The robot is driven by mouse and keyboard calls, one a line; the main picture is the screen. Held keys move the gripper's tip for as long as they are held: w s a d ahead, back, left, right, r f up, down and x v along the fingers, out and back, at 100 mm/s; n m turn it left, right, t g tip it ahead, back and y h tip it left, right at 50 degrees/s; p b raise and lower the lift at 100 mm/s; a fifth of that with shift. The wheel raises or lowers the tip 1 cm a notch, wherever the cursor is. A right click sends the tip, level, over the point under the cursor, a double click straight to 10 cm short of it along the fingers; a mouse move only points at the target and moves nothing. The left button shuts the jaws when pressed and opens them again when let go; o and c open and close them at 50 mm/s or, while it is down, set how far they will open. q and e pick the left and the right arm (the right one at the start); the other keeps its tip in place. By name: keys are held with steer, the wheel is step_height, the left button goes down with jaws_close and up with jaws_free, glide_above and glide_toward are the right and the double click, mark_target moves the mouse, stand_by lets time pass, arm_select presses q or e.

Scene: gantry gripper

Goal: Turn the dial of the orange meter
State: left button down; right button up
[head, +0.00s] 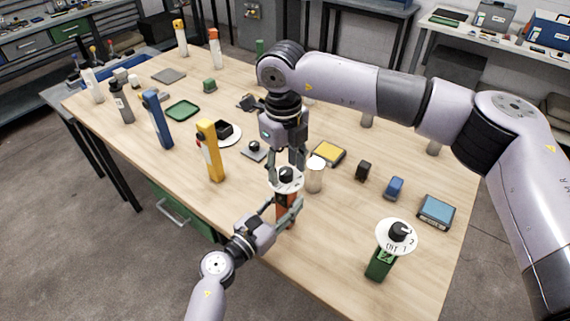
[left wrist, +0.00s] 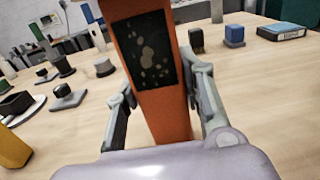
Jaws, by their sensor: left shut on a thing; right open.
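The orange meter (head: 281,210) stands near the front edge of the table, mostly covered by my grippers. Its white round plate with a dark dial (head: 287,174) is on top. My left gripper (head: 286,204) is shut on the meter's body from the front. In the left wrist view the orange body (left wrist: 168,118) with a dark, spotted panel stands between its two fingers (left wrist: 165,95); the dial is out of that view. My right gripper (head: 288,163) points down over the dial, open, with its fingers around or just above the knob; contact cannot be told.
A green meter with a dial (head: 380,263) stands at the front right. A yellow meter (head: 210,150) and a blue one (head: 157,118) stand to the left. A pale cylinder (head: 315,176) is close beside my right gripper. Small boxes lie to the right.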

mark_target(284, 170)
step_height(284, 170, up, 12)
stand_by(0.4)
steer(key=shift+a, duration=0.1)
arm_select(q)
steer(key=c, duration=1)
jaws_free()
steer(key=v, duration=1.2)
